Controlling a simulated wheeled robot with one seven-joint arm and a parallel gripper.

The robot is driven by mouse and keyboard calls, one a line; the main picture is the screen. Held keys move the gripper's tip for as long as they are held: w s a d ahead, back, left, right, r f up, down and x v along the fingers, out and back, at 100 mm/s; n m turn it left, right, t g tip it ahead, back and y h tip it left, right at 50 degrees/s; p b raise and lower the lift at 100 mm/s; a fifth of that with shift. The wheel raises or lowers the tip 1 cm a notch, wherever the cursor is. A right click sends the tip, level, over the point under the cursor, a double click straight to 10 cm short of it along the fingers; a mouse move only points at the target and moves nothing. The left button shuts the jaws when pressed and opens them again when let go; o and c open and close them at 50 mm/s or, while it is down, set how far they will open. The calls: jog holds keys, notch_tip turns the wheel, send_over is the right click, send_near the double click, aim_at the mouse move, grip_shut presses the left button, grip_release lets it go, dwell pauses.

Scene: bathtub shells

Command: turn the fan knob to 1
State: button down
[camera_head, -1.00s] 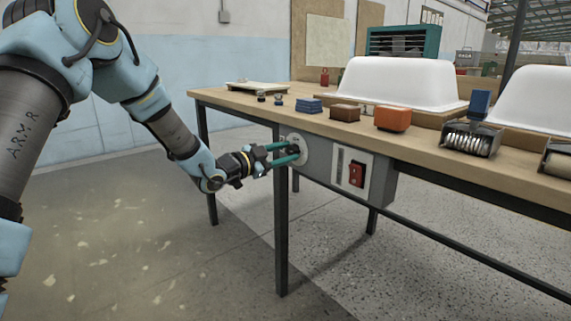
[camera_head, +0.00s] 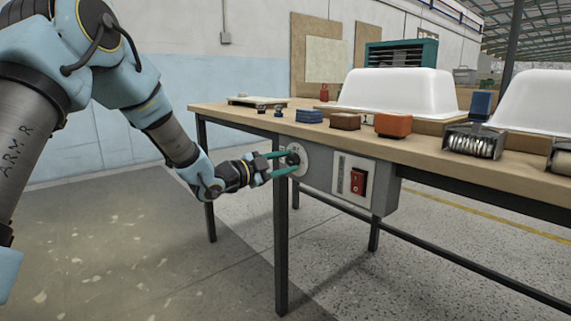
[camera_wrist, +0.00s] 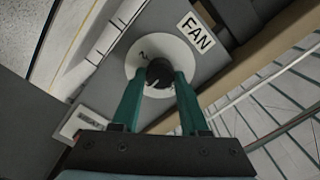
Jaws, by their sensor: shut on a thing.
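The fan knob (camera_wrist: 160,73) is a dark round knob on a pale round dial (camera_wrist: 135,60), below a white label reading FAN (camera_wrist: 195,32) in the wrist view. A mark like a 2 shows on the dial; its other marks are hidden. My gripper (camera_head: 288,163) reaches the dial on the grey control box (camera_head: 318,180) under the bench. In the wrist view its two green fingers (camera_wrist: 158,85) sit on either side of the knob, shut on it. I cannot tell which mark the knob points to.
A red switch (camera_head: 358,182) sits on the same box, right of the dial. The wooden bench top (camera_head: 235,113) overhangs the box and carries blue, brown and orange blocks, a roller tool (camera_head: 474,140) and white tub shells (camera_head: 395,90). A bench leg (camera_head: 281,250) stands below the dial.

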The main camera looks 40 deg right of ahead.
jog(key=shift+c, duration=2.1)
grip_release()
jog(key=a+p, duration=0.1)
jog(key=a, duration=0.9)
jog(key=shift+w+a, duration=0.3)
jog(key=shift+a, duration=0.1)
